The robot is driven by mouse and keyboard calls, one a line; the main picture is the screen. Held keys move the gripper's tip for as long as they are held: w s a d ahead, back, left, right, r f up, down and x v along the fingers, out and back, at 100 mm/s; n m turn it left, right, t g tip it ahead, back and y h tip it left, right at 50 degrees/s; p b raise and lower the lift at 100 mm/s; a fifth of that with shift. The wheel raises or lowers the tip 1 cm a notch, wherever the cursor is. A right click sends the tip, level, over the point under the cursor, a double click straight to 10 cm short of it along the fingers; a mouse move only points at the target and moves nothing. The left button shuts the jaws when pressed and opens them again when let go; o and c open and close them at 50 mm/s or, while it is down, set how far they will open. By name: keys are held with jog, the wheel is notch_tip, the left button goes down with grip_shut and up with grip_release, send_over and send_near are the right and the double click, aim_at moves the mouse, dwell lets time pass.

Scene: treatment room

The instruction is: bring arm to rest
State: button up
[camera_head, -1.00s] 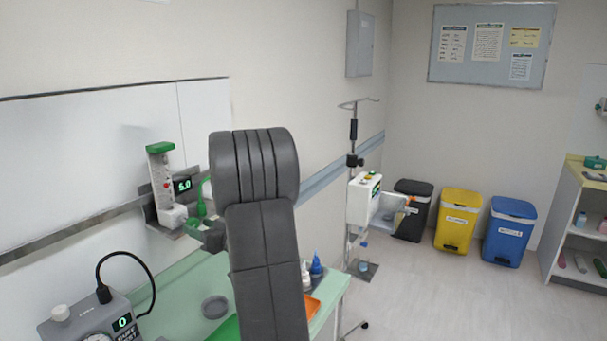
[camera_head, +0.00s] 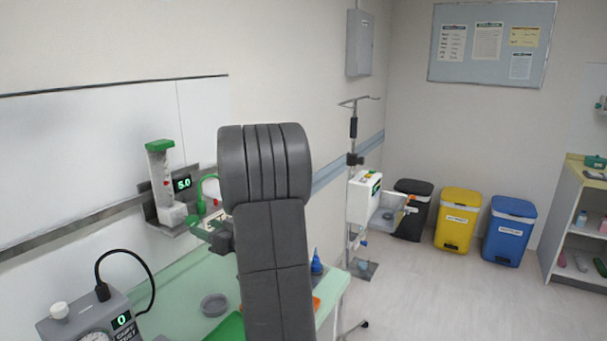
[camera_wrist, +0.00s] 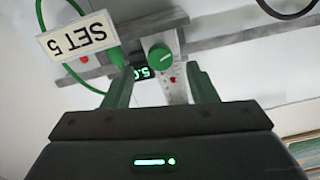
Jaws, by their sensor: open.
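My arm rises through the middle of the head view and hides part of the counter. My gripper (camera_wrist: 163,92) shows in the wrist view with its two green fingers apart and nothing between them. Beyond the fingers is a wall-mounted flowmeter with a green knob (camera_wrist: 160,57) and a lit display reading 5.0. In the head view the flowmeter (camera_head: 162,185) hangs on the wall rail left of my arm, and the gripper is partly hidden behind my arm, close to the flowmeter's right.
A "SET 5" tag (camera_wrist: 78,38) hangs near a green tube. The pale green counter (camera_head: 180,290) holds a grey dish (camera_head: 214,304) and a gauge box (camera_head: 95,322). A pole with a white pump (camera_head: 364,199) stands right of my arm. Open floor (camera_head: 440,300) lies farther right.

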aim_at(195, 223)
jog(key=p+x, duration=0.1)
jog(key=x, duration=0.6)
jog(key=shift+p, duration=0.3)
jog(key=shift+d+n, duration=0.1)
jog(key=shift+n, duration=0.4)
jog(key=shift+d+n, duration=0.1)
jog(key=shift+n, duration=0.3)
jog(key=b+v, duration=0.3)
jog(key=v, duration=1.1)
jog(key=w+a+n+b, duration=0.1)
jog(key=a+n+b, duration=0.1)
jog(key=b, duration=0.1)
jog(key=w+a+n+b, duration=0.1)
jog(key=a+n+b, duration=0.1)
jog(key=a+b, duration=0.1)
jog(key=w+a+n+b, duration=0.1)
jog(key=w+a+b, duration=0.1)
jog(key=b, duration=0.3)
jog(key=shift+a+r+n, duration=0.2)
jog(key=shift+a+n, duration=0.15)
jog(key=shift+n, duration=0.05)
